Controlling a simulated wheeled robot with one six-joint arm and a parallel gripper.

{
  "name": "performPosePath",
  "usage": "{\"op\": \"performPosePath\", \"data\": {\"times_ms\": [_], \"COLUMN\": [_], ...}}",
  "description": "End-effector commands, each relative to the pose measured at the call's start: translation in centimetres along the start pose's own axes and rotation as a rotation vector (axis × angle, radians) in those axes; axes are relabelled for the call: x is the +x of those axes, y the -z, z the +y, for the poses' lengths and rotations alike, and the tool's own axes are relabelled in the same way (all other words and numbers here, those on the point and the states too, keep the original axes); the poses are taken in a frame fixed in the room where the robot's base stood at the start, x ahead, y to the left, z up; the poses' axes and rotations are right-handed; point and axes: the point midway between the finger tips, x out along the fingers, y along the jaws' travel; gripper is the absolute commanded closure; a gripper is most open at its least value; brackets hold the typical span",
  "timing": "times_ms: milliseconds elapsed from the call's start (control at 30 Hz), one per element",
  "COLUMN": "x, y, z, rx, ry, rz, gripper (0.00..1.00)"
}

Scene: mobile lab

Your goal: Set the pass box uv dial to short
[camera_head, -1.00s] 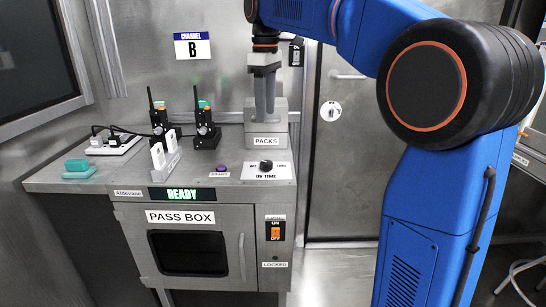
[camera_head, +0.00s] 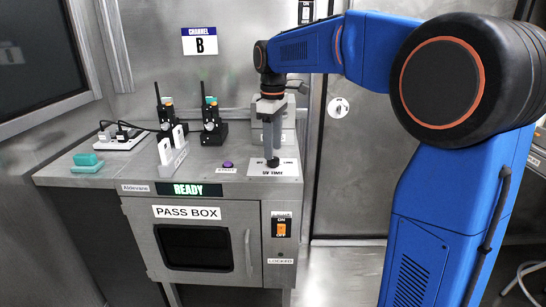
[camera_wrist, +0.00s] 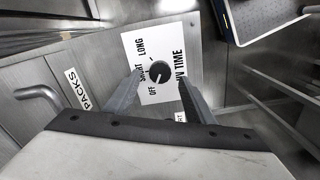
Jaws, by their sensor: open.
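The black UV time dial (camera_wrist: 161,73) sits on a white label plate (camera_wrist: 137,43) marked OFF, SHORT, LONG and UV TIME. A pale mark shows on the knob, but I cannot tell for sure which word it points to. My gripper (camera_wrist: 160,79) is open, with one finger on each side of the dial in the wrist view. In the head view my gripper (camera_head: 271,157) points straight down over the dial (camera_head: 272,163), on top of the pass box (camera_head: 187,212). I cannot tell whether the fingers touch the knob.
An orange switch (camera_head: 281,229) is on the front panel. The PACKS bin (camera_head: 289,118) stands close behind my gripper.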

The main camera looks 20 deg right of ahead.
Motion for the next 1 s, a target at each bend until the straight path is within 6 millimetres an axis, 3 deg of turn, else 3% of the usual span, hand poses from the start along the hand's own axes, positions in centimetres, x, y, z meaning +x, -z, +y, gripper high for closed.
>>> {"op": "performPosePath", "data": {"times_ms": [300, 667, 867, 1000], "x": [3.6, 4.1, 4.0, 4.0], "y": [0.0, 0.0, 0.0, 0.0], "z": [0.0, 0.0, 0.0, 0.0], "rx": [0.000, 0.000, 0.000, 0.002], "ry": [0.000, 0.000, 0.000, 0.000], "rz": [0.000, 0.000, 0.000, 0.000], "gripper": [0.51, 0.51, 0.92, 0.92]}}
